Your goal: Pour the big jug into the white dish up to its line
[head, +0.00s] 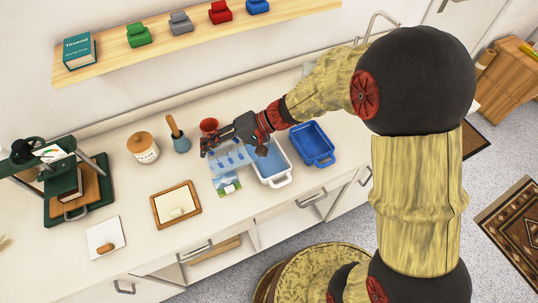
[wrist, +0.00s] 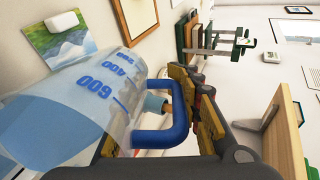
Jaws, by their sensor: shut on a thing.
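My gripper (head: 212,146) is shut on the blue handle (wrist: 178,128) of the big clear jug (head: 229,157). The jug is held up, tipped well over, its mouth end toward the white dish (head: 281,181). In the wrist view the jug (wrist: 97,72) shows blue marks reading 600, 400 and 200, with pale blue liquid toward its mouth end. The white dish stands to the right of the jug and holds some blue liquid. Part of its far side is hidden by my arm. I cannot make out a line on the dish or a falling stream.
A blue dish (head: 313,146) stands right of the white dish. A landscape print (head: 228,187) with a white block lies under the jug. A red cup (head: 208,126) is behind my gripper. A framed board (head: 176,204), a lidded jar (head: 143,147) and a green press (head: 77,191) stand left.

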